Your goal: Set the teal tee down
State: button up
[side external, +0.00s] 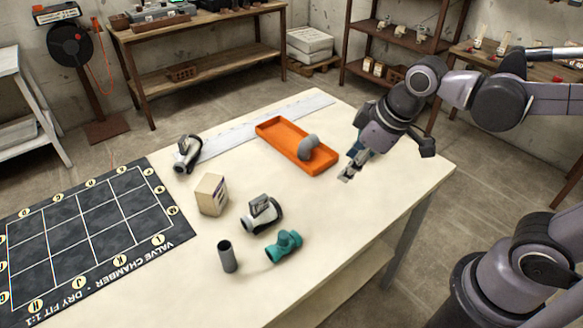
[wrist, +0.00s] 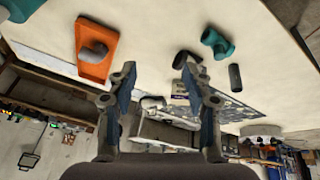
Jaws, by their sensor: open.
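The teal tee (side external: 284,246) rests on the cream table near its front edge, beside a grey-and-white clamp-like fitting. It also shows in the wrist view (wrist: 217,43), at upper right, beyond my right finger. My gripper (side external: 347,174) is above the right part of the table, well apart from the tee, near the right end of the orange tray. In the wrist view its two fingers (wrist: 159,70) are spread, with nothing held between them.
The orange tray (side external: 270,128) holds a grey elbow (side external: 308,146). The clamp-like fitting (side external: 262,214), a dark grey pipe (side external: 228,257), a small box (side external: 211,195) and another fitting (side external: 187,153) stand around. A black grid mat (side external: 100,215) covers the left. The table's right front is clear.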

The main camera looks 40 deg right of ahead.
jog(key=s+d+m+t, duration=0.2)
jog(key=s+d+m, duration=0.1)
jog(key=d+m, duration=0.2)
jog(key=shift+d+f+m+h, duration=0.2)
jog(key=shift+d+m+h, duration=0.1)
jog(key=shift+m+h, duration=0.15)
